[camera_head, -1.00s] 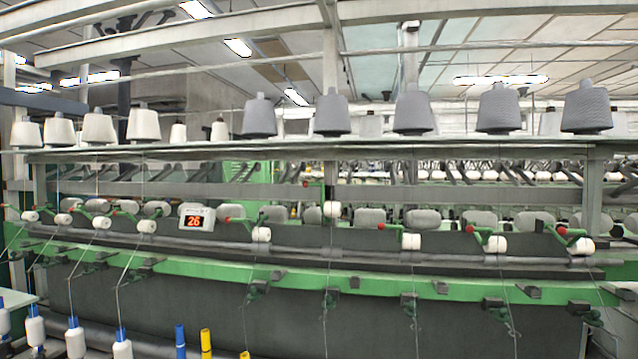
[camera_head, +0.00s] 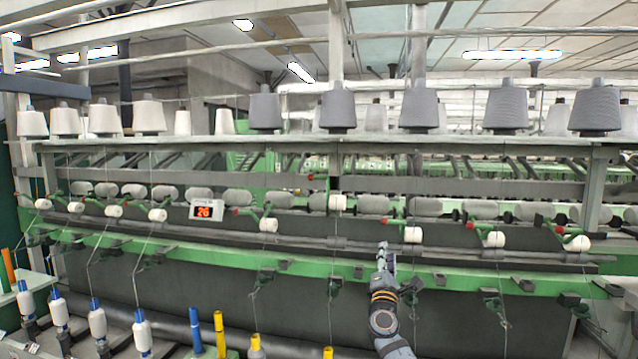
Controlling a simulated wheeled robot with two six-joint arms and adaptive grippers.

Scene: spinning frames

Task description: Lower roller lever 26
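A white display box (camera_head: 206,210) on the spinning frame shows a red 26. Roller levers with white rollers and red knobs run along the frame. One white roller (camera_head: 338,202) sits higher than its neighbours, with a red knob (camera_head: 310,177) up beside it; I take this raised lever as lever 26, though no number shows on it. My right gripper (camera_head: 384,248) is in front of the green rail, below and right of the raised roller, apart from it. It points upward; its fingers are too small to tell open or shut. My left gripper is out of view.
Neighbouring rollers, one on the left (camera_head: 268,225) and one on the right (camera_head: 413,234), sit lower. A green rail (camera_head: 230,258) with small brackets crosses in front. Bobbins (camera_head: 97,320) on pegs stand at lower left. Grey yarn cones (camera_head: 338,108) stand on the shelf above.

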